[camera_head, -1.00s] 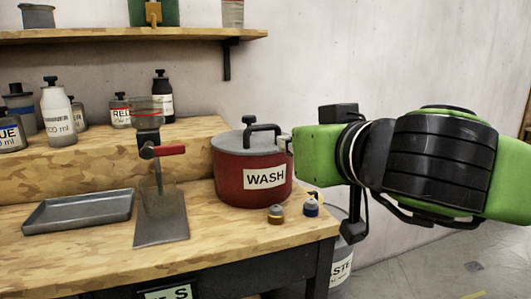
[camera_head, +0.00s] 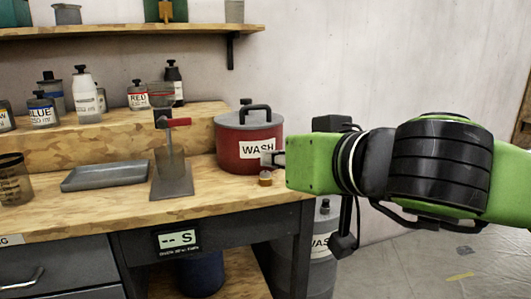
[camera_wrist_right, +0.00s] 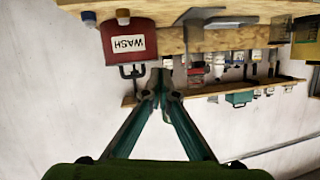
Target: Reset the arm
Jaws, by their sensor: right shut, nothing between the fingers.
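My right arm reaches in from the right in the head view. Its gripper (camera_head: 272,158) mostly hides behind my green wrist, and its tip overlaps the right side of the red WASH pot (camera_head: 228,150). In the right wrist view the two fingers (camera_wrist_right: 160,84) meet at their tips, shut with nothing between them. The upside-down pot (camera_wrist_right: 115,43) shows there at upper left, apart from the fingers. My left gripper is not in view.
A wooden bench (camera_head: 100,205) holds a grey tray (camera_head: 105,176), a stand with a red lever (camera_head: 172,155), and a small orange-topped item (camera_head: 265,178). Bottles line the raised step. A waste bin (camera_head: 322,235) stands beside the bench. Open floor lies at right.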

